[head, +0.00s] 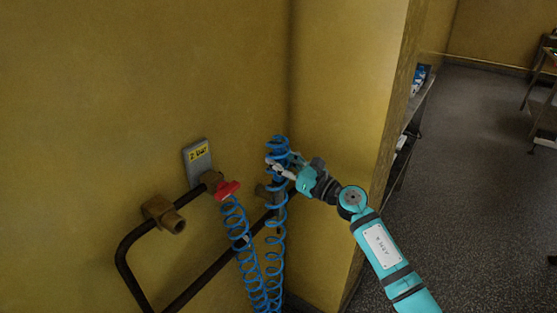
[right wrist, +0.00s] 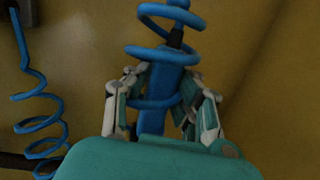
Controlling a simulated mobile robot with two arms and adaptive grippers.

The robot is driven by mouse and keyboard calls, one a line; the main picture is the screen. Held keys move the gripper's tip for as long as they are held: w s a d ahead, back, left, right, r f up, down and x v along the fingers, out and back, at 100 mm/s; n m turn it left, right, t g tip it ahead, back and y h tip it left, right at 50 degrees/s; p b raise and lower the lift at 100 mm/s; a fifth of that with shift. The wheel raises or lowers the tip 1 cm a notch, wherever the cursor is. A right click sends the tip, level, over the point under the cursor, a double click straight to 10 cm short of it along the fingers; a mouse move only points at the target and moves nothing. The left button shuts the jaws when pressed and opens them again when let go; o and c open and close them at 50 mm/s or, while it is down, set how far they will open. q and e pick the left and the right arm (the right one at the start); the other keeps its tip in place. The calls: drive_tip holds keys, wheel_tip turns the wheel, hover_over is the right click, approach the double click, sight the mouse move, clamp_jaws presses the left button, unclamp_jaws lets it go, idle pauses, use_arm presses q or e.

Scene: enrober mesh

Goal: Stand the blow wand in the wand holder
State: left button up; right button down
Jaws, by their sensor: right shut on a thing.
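The blow wand (right wrist: 154,85) is a blue body with a dark neck, upright between the fingers of my right gripper (right wrist: 160,95) in the right wrist view. Loops of blue coiled hose pass around it and in front of it. In the head view my right gripper (head: 282,170) is shut at the upper end of the right-hand hose coil, close to the wall corner; the wand is mostly hidden there by coils and fingers. A brown bracket with a short tube (head: 165,212) sits on the dark pipe at left; I cannot tell whether it is the wand holder. My left gripper is not in view.
A red valve handle (head: 228,190) and a grey plate with a yellow label (head: 198,158) are left of my gripper. The blue coiled hose (head: 240,235) hangs below the valve. A dark pipe (head: 125,250) runs along the yellow wall. Shelving (head: 410,125) stands beyond the corner.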

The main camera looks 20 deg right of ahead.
drive_tip(key=c, duration=1.1)
unclamp_jaws()
drive_tip(key=shift+o, duration=0.2)
drive_tip(key=shift+f, duration=0.1)
drive_tip(key=shift+s+d, duration=0.1)
drive_tip(key=shift+s+d+f, duration=0.1)
drive_tip(key=shift+s+d, duration=0.05)
drive_tip(key=shift+s, duration=0.1)
drive_tip(key=v, duration=1.1)
